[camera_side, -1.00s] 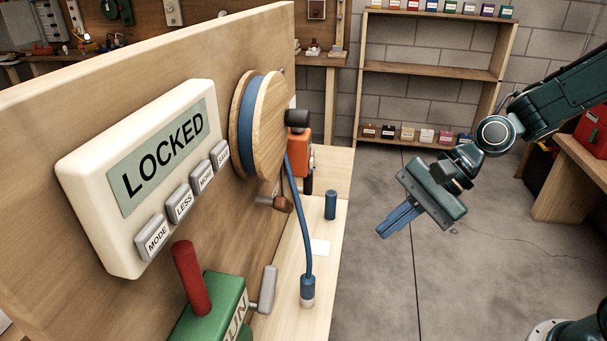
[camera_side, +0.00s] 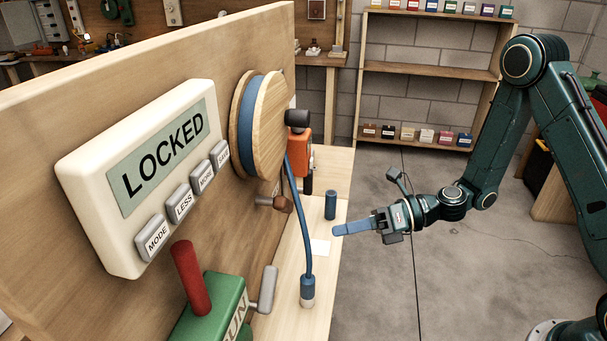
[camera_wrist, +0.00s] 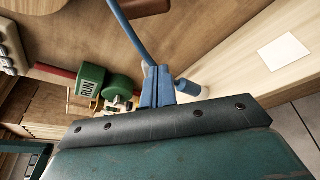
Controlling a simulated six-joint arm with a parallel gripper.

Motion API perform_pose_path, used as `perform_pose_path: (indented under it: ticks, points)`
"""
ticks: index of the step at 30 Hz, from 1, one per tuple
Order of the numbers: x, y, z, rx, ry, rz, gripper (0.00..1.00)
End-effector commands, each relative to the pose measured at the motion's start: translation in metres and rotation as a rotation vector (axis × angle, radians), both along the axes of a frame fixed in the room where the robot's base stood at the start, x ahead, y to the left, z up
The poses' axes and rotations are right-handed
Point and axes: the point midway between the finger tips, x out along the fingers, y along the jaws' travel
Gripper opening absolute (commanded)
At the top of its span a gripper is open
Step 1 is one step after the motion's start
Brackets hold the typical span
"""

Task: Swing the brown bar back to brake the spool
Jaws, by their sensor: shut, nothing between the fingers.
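The wooden spool (camera_side: 268,125) wound with blue cord is mounted on the upright wooden panel. Below it the brown bar (camera_side: 283,204) sticks out from the panel, its rounded end towards the room; a brown piece, likely the same bar, shows at the top of the wrist view (camera_wrist: 145,8). My gripper (camera_side: 338,230) is shut and empty, its blue fingers pointing left towards the panel. It is in the air right of the bar and apart from it. The fingers also show in the wrist view (camera_wrist: 155,75). Whether the bar touches the spool is hidden.
A blue cord (camera_side: 305,230) hangs from the spool to a plug end (camera_side: 307,291), between my fingers and the panel. A blue cylinder (camera_side: 330,205) stands close by on the ledge. A green box with a red lever (camera_side: 188,280) is lower left. A panel display (camera_side: 160,160) reads LOCKED.

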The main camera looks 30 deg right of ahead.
Motion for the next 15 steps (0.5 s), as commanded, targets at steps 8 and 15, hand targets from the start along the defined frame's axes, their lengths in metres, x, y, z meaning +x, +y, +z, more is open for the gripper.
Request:
perform_pose_path:
  ticks: [8, 15]
  points:
    - [0.0030, -0.0019, -0.0029, 0.041, 0.041, -0.030, 0.00]
    - [0.0059, 0.0030, -0.0045, 0.037, 0.038, -0.027, 0.00]
